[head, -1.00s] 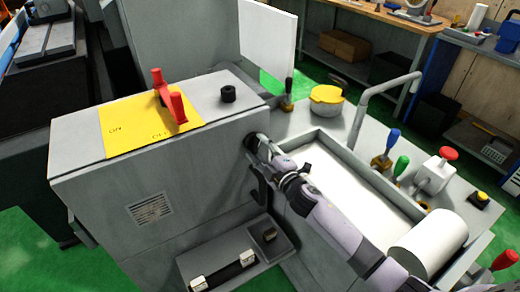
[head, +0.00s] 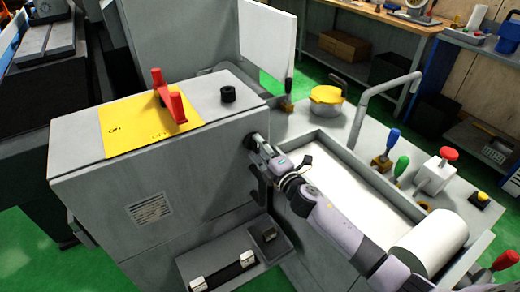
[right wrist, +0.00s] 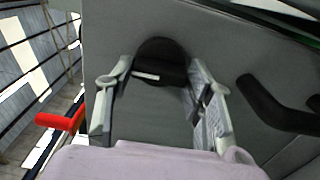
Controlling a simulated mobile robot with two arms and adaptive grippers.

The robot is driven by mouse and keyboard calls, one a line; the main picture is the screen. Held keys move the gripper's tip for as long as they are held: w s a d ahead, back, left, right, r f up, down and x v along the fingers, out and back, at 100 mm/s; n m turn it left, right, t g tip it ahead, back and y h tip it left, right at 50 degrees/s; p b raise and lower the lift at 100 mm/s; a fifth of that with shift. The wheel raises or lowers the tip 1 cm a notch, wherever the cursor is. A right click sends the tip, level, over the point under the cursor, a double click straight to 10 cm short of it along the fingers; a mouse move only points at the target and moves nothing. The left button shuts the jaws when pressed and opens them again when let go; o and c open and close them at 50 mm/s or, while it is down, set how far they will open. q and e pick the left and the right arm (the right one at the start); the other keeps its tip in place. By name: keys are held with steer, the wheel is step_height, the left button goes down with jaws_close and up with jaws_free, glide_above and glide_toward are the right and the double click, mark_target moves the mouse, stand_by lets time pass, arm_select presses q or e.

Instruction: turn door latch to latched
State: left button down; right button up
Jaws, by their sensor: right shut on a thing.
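The door latch is a round black knob (right wrist: 160,62) with a white mark, on the grey side panel of the cabinet. In the head view the knob (head: 249,141) is mostly hidden by my gripper. My right gripper (right wrist: 158,82) has one finger on each side of the knob and is shut on it. In the head view my right gripper (head: 254,145) reaches the panel from the lower right. The white mark looks nearly level in the wrist view. My left gripper is not in view.
A black handle (right wrist: 272,105) is on the same panel, beside the knob; it also shows in the head view (head: 262,185). A red lever (head: 172,102) stands on a yellow plate on top. A grey tray (head: 345,180) lies under my right arm.

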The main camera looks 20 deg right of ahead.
steer(key=o, duration=1.2)
steer(key=shift+c, duration=0.2)
steer(key=shift+s, duration=0.1)
steer(key=v, duration=1.1)
steer(key=shift+s, duration=0.4)
steer(key=shift+d, duration=0.15)
